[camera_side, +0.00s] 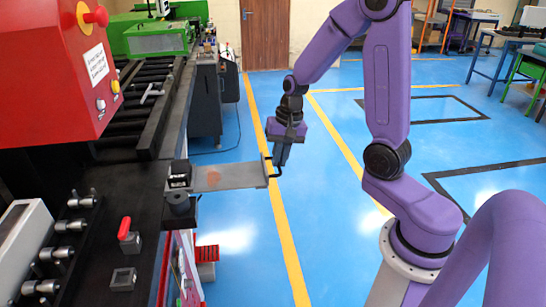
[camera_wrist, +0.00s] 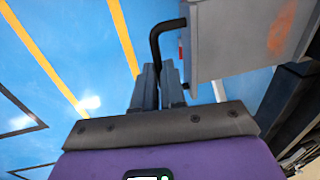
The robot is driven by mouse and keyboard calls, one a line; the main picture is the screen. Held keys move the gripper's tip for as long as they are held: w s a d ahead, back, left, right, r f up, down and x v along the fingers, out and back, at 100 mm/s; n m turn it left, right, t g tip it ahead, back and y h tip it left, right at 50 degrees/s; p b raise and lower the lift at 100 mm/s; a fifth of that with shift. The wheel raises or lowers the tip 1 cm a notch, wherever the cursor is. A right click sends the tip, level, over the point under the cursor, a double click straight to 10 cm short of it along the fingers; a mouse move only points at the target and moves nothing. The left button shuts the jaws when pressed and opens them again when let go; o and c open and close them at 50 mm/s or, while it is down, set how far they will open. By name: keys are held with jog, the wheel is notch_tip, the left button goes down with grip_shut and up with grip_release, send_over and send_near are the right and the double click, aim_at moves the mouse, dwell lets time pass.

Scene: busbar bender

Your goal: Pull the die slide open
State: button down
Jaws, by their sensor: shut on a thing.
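The die slide (camera_side: 230,177) is a flat grey plate that sticks out to the right from the black machine bed in the side view. A black bar handle (camera_side: 275,168) is fixed at its outer end. My gripper (camera_side: 281,160) is at the handle and shut on it. In the wrist view the slide (camera_wrist: 235,45) is a grey plate at upper right with an orange patch. The bent black handle (camera_wrist: 165,30) runs down between my gripper's fingers (camera_wrist: 158,85). The fingers hide part of the handle.
The blue floor (camera_side: 240,245) right of the slide is open.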

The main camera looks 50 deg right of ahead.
jog(key=shift+w+r, duration=0.1)
jog(key=c, duration=1.2)
grip_release()
notch_tip(320, 180, up, 17)
jog(key=s+d, duration=0.2)
jog(key=shift+s+d, duration=0.15)
